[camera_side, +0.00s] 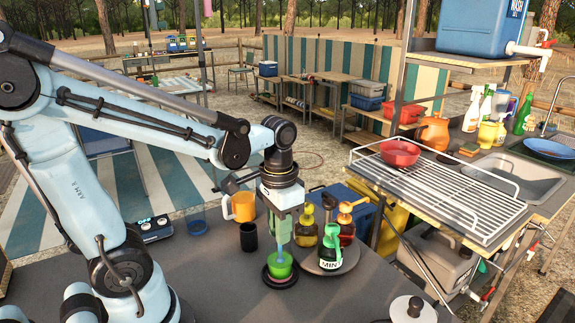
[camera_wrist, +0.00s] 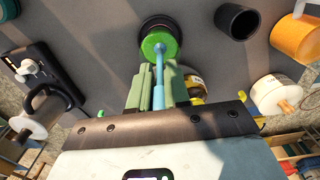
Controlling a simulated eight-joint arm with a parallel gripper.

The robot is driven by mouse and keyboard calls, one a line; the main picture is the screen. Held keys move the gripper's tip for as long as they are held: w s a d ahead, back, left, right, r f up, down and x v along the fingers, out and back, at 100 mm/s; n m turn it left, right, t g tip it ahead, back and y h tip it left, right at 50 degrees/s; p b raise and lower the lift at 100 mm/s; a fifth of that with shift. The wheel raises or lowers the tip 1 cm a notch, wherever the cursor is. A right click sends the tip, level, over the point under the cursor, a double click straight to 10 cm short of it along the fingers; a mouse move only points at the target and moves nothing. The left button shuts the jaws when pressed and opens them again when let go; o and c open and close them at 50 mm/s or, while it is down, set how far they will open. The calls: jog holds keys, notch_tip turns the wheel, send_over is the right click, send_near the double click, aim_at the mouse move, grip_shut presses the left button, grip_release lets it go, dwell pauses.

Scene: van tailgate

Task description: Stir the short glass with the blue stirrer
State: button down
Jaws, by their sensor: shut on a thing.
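The short glass (camera_side: 280,267) is green and stands upright on a dark round coaster (camera_side: 279,280) on the counter. It also shows at the top of the wrist view (camera_wrist: 154,38). My gripper (camera_side: 282,232) is directly above the glass, pointing down, with green fingers. It is shut on the blue stirrer (camera_wrist: 158,78), a thin rod between the fingers in the wrist view. The stirrer's lower end reaches the glass's mouth and appears to be inside it. The glass's wall hides how deep the tip sits.
A green mint bottle (camera_side: 330,247) and yellow and amber bottles (camera_side: 347,229) stand close on the right. A black cup (camera_side: 248,238), an orange mug (camera_side: 243,206) and a black device (camera_side: 152,229) are to the left. The counter in front of the glass is mostly clear.

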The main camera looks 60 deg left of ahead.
jog(key=shift+r, duration=2)
jog(key=shift+r, duration=2.5)
